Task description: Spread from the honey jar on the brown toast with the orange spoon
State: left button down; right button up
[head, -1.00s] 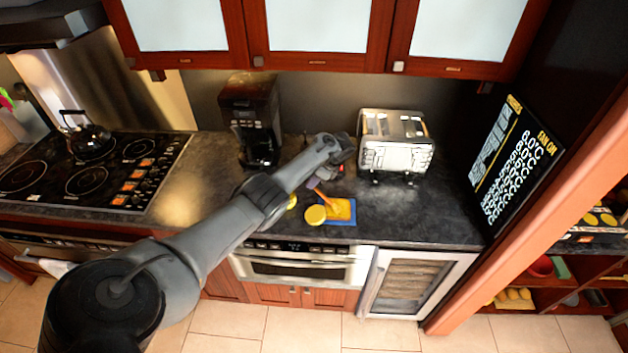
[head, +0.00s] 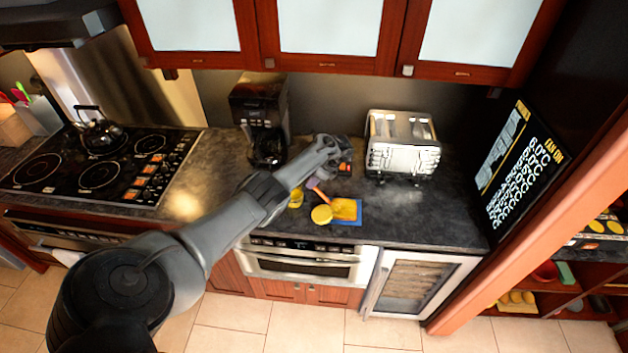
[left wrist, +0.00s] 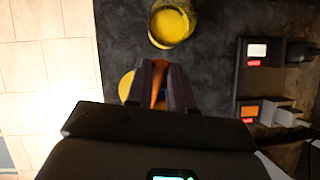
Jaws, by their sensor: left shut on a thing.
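My left gripper (head: 314,184) has dark purple fingers and is shut on the orange spoon (head: 322,195). The spoon slants down to the right, by the left side of the toast (head: 346,208). The toast looks golden-orange and lies on a blue board (head: 345,223). In the left wrist view the spoon (left wrist: 160,88) shows between the fingers (left wrist: 158,68). The honey jar (head: 296,198), yellow inside, stands left of the spoon; it shows at the top of the left wrist view (left wrist: 172,25). I cannot tell whether the spoon touches anything. The right gripper is out of view.
A yellow disc (head: 321,215), perhaps a lid, lies between jar and board. A coffee maker (head: 262,120) and a toaster (head: 403,145) stand behind. The counter right of the board is clear.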

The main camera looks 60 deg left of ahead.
pick_arm(q)
jog(key=shift+w, duration=0.15)
jog(key=shift+w+d+f+b, duration=0.1)
jog(key=shift+w+d+b, duration=0.25)
jog(key=shift+w+b, duration=0.25)
jog(key=shift+w+d+b, duration=0.35)
jog(key=shift+w+b, duration=0.1)
jog(key=shift+b, duration=0.15)
jog(key=shift+w, duration=0.1)
jog(key=w+d+b, duration=0.1)
jog(key=w+b, duration=0.1)
jog(key=b, duration=0.1)
jog(key=shift+w+d, duration=0.1)
jog(key=shift+d, duration=0.1)
dwell(0.4)
